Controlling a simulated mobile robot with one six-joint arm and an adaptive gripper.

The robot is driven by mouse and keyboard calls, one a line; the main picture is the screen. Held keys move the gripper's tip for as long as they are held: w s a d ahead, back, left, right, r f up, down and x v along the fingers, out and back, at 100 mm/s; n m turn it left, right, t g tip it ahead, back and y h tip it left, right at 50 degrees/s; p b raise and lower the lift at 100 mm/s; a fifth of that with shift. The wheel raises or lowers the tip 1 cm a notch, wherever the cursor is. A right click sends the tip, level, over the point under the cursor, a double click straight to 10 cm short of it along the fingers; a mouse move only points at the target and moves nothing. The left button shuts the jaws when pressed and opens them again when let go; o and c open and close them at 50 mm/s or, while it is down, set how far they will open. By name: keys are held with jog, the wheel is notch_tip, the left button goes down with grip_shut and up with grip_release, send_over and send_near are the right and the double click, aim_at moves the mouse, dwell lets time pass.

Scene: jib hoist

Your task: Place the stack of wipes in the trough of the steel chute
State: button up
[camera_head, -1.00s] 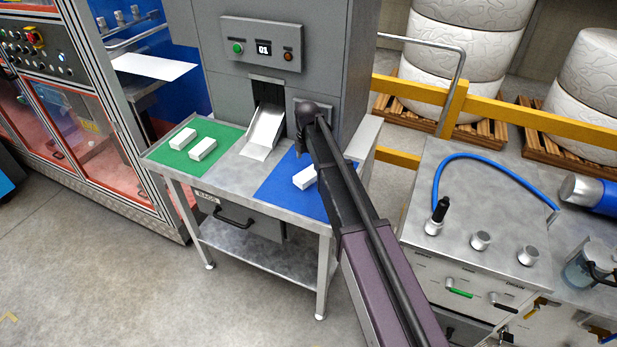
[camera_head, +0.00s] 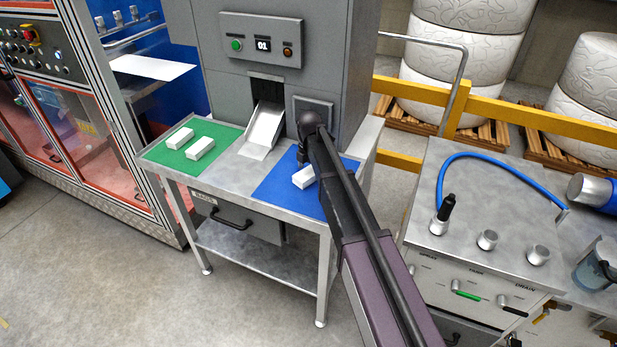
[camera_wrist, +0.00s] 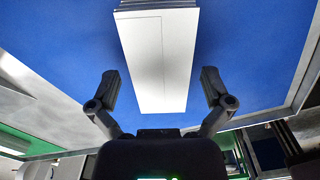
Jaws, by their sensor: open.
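A white stack of wipes (camera_head: 303,177) lies on the blue mat at the right of the steel table. In the wrist view the stack (camera_wrist: 160,60) reaches down toward the space between my fingers. My gripper (camera_wrist: 163,90) is open, one finger on each side of the stack's near end, with blue showing between each finger and the stack. Whether the fingers are level with the stack is hard to tell. In the head view my arm hides part of the gripper. The steel chute (camera_head: 263,128) slopes out of the grey cabinet; its trough looks empty.
Two more white stacks (camera_head: 180,138) (camera_head: 200,148) lie on the green mat (camera_head: 165,155) left of the chute. Bare steel tabletop (camera_head: 238,170) separates it from the blue mat (camera_head: 275,188). The grey cabinet (camera_head: 230,75) rises behind; a counter with knobs (camera_head: 487,239) stands at right.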

aim_at(309, 172)
jog(key=shift+c, duration=0.2)
jog(key=c, duration=1.1)
jog(key=shift+r, duration=0.15)
jog(key=shift+c, duration=0.2)
notch_tip(309, 172, up, 4)
jog(key=p, duration=0.4)
jog(key=shift+f, duration=0.2)
jog(key=s+d, duration=0.1)
jog(key=s, duration=0.4)
jog(key=s+d, duration=0.1)
jog(key=s, duration=0.4)
jog(key=s+d+r+p, duration=0.1)
jog(key=s+d, duration=0.1)
jog(key=s, duration=0.3)
jog(key=shift+s+d, duration=0.1)
jog(key=shift+s, duration=0.15)
